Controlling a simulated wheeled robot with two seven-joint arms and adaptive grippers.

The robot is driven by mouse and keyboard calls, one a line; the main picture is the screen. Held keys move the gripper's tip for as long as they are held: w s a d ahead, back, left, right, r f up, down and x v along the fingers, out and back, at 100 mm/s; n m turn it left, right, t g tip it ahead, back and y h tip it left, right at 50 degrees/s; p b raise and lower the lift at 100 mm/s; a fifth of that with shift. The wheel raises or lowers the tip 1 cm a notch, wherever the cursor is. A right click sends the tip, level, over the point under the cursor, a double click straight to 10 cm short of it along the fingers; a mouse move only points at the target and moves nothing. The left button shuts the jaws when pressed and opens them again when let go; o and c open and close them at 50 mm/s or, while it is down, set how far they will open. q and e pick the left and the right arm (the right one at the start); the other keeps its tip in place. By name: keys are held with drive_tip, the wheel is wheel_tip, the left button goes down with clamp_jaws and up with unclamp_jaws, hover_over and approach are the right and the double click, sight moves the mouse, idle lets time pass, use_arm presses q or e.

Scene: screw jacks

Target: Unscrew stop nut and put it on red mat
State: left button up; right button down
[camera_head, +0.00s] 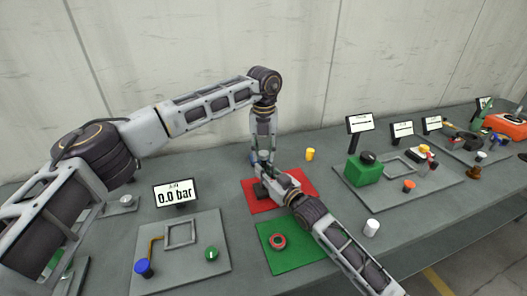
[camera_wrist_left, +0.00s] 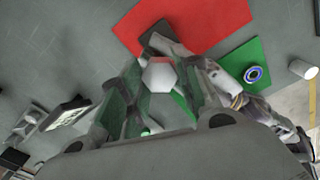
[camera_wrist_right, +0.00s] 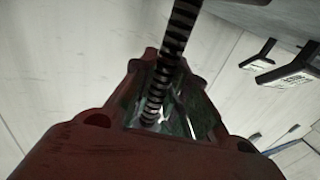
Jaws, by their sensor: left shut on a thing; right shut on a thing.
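The red mat (camera_head: 306,187) lies mid-table, partly covered by my grippers; it also shows in the left wrist view (camera_wrist_left: 205,20). My left gripper (camera_head: 263,156) points down above the mat. It is shut on a pale hexagonal piece (camera_wrist_left: 160,75), which looks like the stop nut. My right gripper (camera_head: 268,186) comes in from the lower right, just below the left one, and is shut on a dark threaded screw (camera_wrist_right: 166,65). The join between nut and screw is hidden. A dark block (camera_wrist_left: 158,40) shows over the mat beside the grippers.
A white cylinder (camera_head: 371,227) and yellow cylinder (camera_head: 310,154) stand nearby. A gauge panel (camera_head: 205,262) is left; a panel with a green box (camera_head: 364,172) is right.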

use_arm(q)
drive_tip(key=n, duration=0.5)
drive_tip(key=shift+w+r+n, duration=0.1)
drive_tip(key=shift+n, duration=0.2)
drive_tip(key=n, duration=1.1)
drive_tip(key=shift+w+a, duration=0.1)
drive_tip(key=n, duration=0.5)
drive_tip(key=o, duration=1)
drive_tip(key=shift+c, duration=0.2)
drive_tip(key=shift+o, duration=0.8)
